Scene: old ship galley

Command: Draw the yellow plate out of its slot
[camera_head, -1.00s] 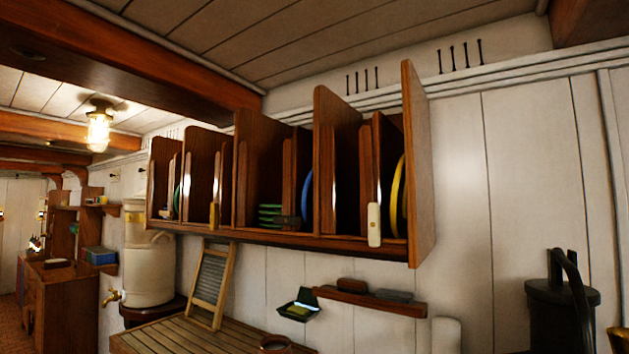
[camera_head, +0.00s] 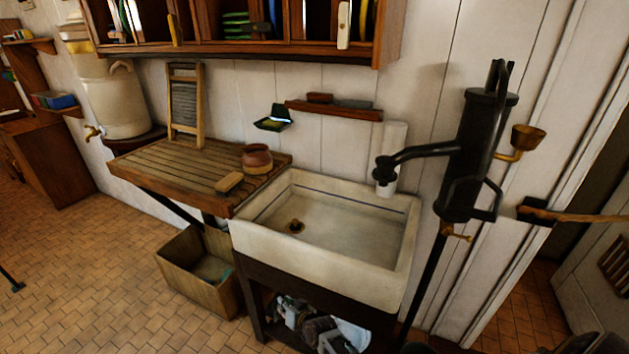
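The yellow plate (camera_head: 366,14) stands on edge in the right-hand slot of the wall rack (camera_head: 290,52), at the top edge of the camera_head view. Only its lower part shows; the rest is cut off by the frame. A pale wooden peg (camera_head: 343,26) stands at the front of the rack, left of the plate. What looks like my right gripper (camera_head: 288,309) is low at the bottom, in front of the dark space under the sink, far below the plate and apart from it. Its fingers are too small and dark to tell open or shut. My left gripper is not in view.
A stone sink (camera_head: 330,235) and slatted drainboard (camera_head: 190,172) stand below the rack. A black hand pump (camera_head: 465,160) rises at the right. A small shelf (camera_head: 335,111) and a soap holder (camera_head: 272,122) are on the wall between. A wooden box (camera_head: 195,285) is on the floor.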

